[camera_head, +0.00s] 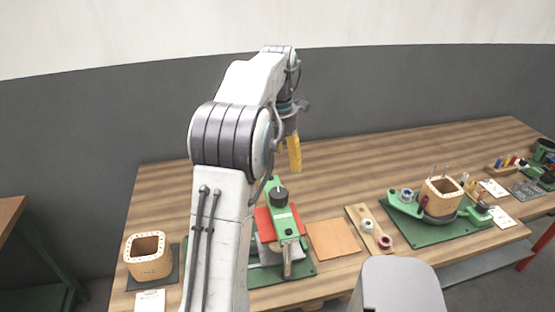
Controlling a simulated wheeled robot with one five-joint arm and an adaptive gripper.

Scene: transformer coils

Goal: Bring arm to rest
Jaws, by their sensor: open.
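My white arm rises in the middle of the head view and reaches forward over the wooden table (190,178). My gripper (294,165) hangs from the arm's far end, pointing down above the back part of the table. A yellow finger shows, and part of the gripper is hidden behind the arm. It is open, and I see nothing held in it.
Below my arm stands a green press-like fixture (283,225) with an orange sheet (333,238) beside it. A wooden coil former (148,257) stands at the front left; another (441,196) sits in a green fixture at right. The table's back middle is clear.

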